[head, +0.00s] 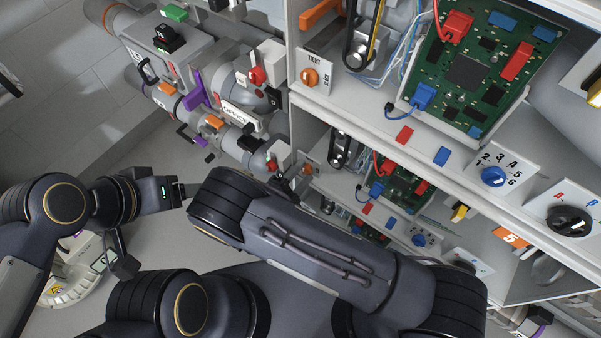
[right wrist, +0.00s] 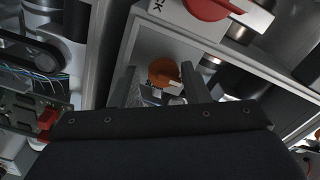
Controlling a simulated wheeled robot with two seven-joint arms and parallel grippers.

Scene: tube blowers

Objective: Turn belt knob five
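An orange belt knob (head: 308,169) sits on a small pale plate at the left end of the lower shelf in the head view. In the right wrist view, an orange knob (right wrist: 163,68) sits on a white lettered plate ahead of my right gripper (right wrist: 160,76). Its two fingers are apart, one on each side of the knob in the picture; contact cannot be seen. In the head view, my right forearm largely hides that gripper. My left gripper (head: 178,190) points right at the left, away from the shelves; its finger gap is unclear.
An upper shelf holds another orange knob (head: 310,77), a green circuit board (head: 467,70), a blue numbered dial (head: 493,176) and a black dial (head: 570,221). An orange tag marked 5 (head: 513,238) is below it. Pipes with valves (head: 185,95) line the wall at left.

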